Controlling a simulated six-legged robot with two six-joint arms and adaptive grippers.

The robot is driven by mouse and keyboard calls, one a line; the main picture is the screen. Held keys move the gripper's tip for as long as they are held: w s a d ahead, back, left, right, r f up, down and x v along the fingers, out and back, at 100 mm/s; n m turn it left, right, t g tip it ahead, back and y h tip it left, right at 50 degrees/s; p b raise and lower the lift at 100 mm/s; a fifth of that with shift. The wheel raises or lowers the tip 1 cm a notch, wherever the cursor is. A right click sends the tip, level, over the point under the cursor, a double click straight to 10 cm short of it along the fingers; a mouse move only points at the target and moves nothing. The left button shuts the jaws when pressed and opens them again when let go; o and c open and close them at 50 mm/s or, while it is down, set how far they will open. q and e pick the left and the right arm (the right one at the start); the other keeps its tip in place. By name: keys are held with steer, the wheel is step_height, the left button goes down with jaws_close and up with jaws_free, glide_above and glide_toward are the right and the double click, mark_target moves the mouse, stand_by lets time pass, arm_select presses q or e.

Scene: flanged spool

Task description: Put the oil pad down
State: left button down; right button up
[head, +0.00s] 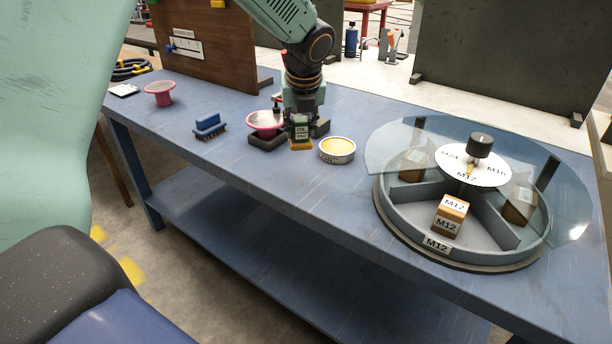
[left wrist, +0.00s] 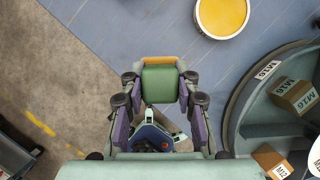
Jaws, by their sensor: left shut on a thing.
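The oil pad (head: 302,133) is a small green block with an "OIL PAD" label and a yellow-orange underside. My left gripper (head: 303,119) is shut on it and points down over the blue workbench (head: 240,175). In the left wrist view the green top of the pad (left wrist: 160,84) sits between the two fingers of the left gripper (left wrist: 160,95). I cannot tell whether the pad touches the bench. A round tin with a yellow filling (head: 337,150) stands just right of the pad; it also shows in the left wrist view (left wrist: 222,14). My right gripper is not in view.
A pink spool (head: 265,122) rests on a dark stand (head: 268,141) left of the gripper. Another pink spool (head: 160,88) and a blue brush (head: 208,127) stand farther left. A glass-covered carousel (head: 400,214) with labelled boxes fills the right. The bench front is clear.

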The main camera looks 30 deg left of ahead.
mark_target(301, 142)
arm_select(q)
steer(key=shift+w+a+f, duration=0.2)
steer(key=shift+w, duration=0.05)
steer(key=shift+w+f, duration=0.2)
steer(key=shift+f, duration=0.05)
steer(key=f, duration=0.1)
steer(key=f+b, duration=0.1)
steer(key=s+f, duration=0.1)
steer(key=shift+d, duration=0.3)
step_height(301, 142, down, 6)
steer(key=shift+w+a+r+b, duration=0.1)
steer(key=shift+w+a+b, duration=0.05)
steer(key=shift+b, duration=0.9)
steer(key=shift+f, duration=0.2)
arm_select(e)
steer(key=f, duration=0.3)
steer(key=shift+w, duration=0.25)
